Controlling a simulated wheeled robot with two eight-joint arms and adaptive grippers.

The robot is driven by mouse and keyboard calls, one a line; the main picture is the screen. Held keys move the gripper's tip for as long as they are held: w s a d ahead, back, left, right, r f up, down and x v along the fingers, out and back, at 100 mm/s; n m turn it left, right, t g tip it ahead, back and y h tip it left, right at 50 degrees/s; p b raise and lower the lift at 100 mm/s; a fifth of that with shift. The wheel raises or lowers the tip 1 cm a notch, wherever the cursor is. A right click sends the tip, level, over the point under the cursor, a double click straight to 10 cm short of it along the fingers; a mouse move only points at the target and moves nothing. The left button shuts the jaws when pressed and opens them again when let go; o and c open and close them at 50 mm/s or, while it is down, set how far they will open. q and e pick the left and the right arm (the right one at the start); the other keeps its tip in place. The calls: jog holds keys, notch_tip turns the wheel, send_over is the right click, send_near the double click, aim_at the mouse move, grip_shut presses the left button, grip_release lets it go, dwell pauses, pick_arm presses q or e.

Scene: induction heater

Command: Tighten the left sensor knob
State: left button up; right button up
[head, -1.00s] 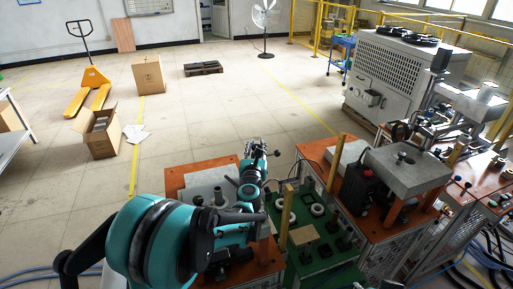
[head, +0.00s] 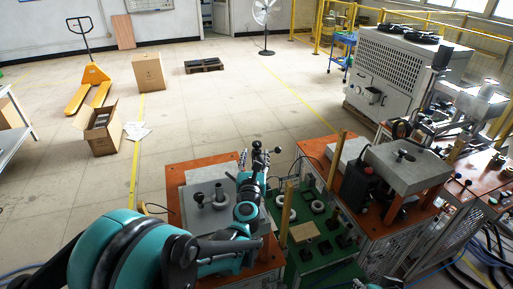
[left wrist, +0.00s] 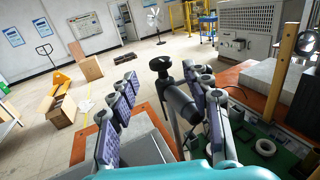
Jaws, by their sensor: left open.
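My left gripper (left wrist: 165,78) is open, its padded fingers standing on both sides of a black knob (left wrist: 160,64) and a dark cylinder (left wrist: 182,104) on a thin post. I see a gap between fingers and knob; contact cannot be made out. In the head view the left gripper (head: 254,172) is over the right edge of the nearest orange-topped bench, with a black round knob (head: 257,145) just beyond it and another dark knob (head: 278,150) to the right. The arm hides part of the bench.
A grey block with a post (head: 205,195) stands on the orange bench top (head: 190,168). To the right are a green board (head: 325,262) with white rings, upright wooden posts (head: 335,160) and a second orange bench with a grey plate (head: 408,165). Open floor lies beyond.

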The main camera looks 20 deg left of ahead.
pick_arm(q)
jog(key=s, duration=0.2)
jog(key=s+d, duration=0.1)
jog(key=s, duration=0.1)
jog(key=shift+s, duration=0.35)
jog(key=s+d+r+m+h, duration=0.45)
jog(key=d+m+h, duration=0.2)
jog(key=m, duration=0.95)
jog(key=s+d+f+m+g+h, duration=0.1)
jog(key=s+d+f+m+g, duration=0.25)
jog(key=s+m, duration=0.55)
jog(key=s+a+f+m+g+y, duration=0.4)
jog(key=s+a+f+m+g, duration=0.3)
jog(key=s+a+f+m, duration=0.5)
jog(key=shift+m, duration=0.6)
jog(key=d+f+b, duration=0.1)
jog(key=b, duration=0.1)
jog(key=f+b, duration=0.2)
jog(key=d+f+b, duration=0.1)
jog(key=f+b, duration=0.1)
jog(key=b, duration=0.1)
jog(key=shift+d+f, duration=0.1)
jog(key=shift+d, duration=0.25)
